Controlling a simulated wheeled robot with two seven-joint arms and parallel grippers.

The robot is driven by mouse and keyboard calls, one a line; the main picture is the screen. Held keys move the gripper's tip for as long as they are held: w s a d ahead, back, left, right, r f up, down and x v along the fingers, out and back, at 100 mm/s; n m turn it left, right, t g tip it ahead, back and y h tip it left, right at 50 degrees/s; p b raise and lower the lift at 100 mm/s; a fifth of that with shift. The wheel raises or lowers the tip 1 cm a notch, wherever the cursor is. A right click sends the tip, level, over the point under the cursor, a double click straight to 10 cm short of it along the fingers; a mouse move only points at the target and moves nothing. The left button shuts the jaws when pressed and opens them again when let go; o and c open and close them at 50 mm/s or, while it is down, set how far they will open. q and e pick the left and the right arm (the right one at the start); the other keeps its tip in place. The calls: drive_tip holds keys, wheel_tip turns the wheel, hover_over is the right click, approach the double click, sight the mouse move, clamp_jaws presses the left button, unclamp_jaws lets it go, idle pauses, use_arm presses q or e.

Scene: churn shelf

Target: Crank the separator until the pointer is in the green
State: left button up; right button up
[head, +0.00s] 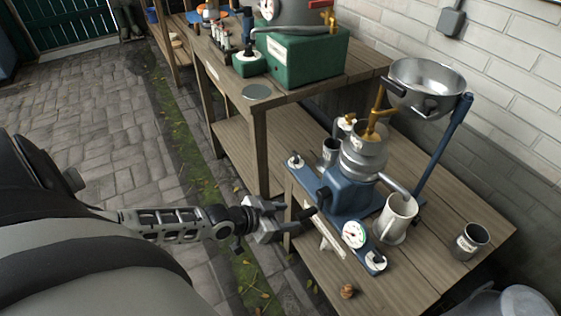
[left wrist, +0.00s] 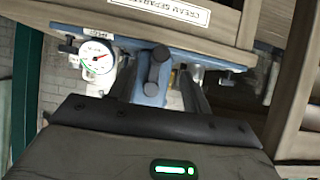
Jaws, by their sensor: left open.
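The separator has a blue base (head: 350,190), a steel body and a large steel bowl (head: 428,85) on a blue post. Its round white dial (head: 354,234) faces up at the front; in the left wrist view the dial (left wrist: 97,58) shows a red pointer, but I cannot tell its zone clearly. The dark crank handle (head: 307,214) sticks out from the base toward my left gripper (head: 282,217). That gripper is open, close to the handle. In the left wrist view the handle (left wrist: 155,75) lies between the fingers. My right gripper is out of view.
A pale jug (head: 397,220) stands below the separator's spout, and a metal cup (head: 470,241) stands at the right. A wooden table leg (head: 260,155) rises just behind my left gripper. A higher bench holds a green box (head: 300,62). Paved floor at left is clear.

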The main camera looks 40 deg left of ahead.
sight(299, 215)
use_arm(q)
drive_tip(key=shift+w+d+f+b, duration=0.25)
drive_tip(key=shift+w+f+b, duration=0.2)
drive_tip(key=shift+w, duration=0.1)
drive_tip(key=shift+b+x, duration=0.65)
drive_tip(key=shift+x, duration=0.25)
drive_tip(key=shift+b+x, duration=1.4)
drive_tip(key=shift+x, duration=0.3)
drive_tip(key=shift+w, duration=0.1)
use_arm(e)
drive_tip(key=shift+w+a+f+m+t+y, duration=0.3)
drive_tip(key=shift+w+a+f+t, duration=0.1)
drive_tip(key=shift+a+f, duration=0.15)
use_arm(q)
drive_tip(key=shift+w+d+f, duration=0.1)
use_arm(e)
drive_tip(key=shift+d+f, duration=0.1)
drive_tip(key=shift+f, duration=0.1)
use_arm(q)
drive_tip(key=shift+c, duration=0.6)
drive_tip(key=c, duration=0.9)
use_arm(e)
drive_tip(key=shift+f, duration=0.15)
